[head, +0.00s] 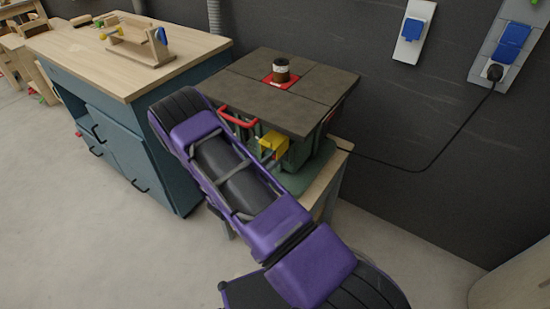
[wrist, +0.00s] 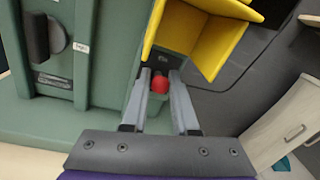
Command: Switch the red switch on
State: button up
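The red switch (wrist: 159,84) is a small round red button in a dark recess on the green machine, below an open yellow cover (wrist: 205,35) in the wrist view. My gripper (wrist: 160,78) has its two grey fingers apart, one on each side of the switch as seen in this view. Whether the fingertips touch the switch or its housing I cannot tell. In the head view the yellow cover (head: 273,146) shows on the machine's front, while the switch and gripper are hidden, with my purple arm in front.
The green machine has a dark square top (head: 315,92) with a red-and-black piece (head: 281,72) on it. A red handle (head: 237,117) sticks out at its front. A workbench (head: 120,50) stands at left. A cable (head: 425,160) runs to a wall socket.

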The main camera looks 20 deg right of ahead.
grip_shut()
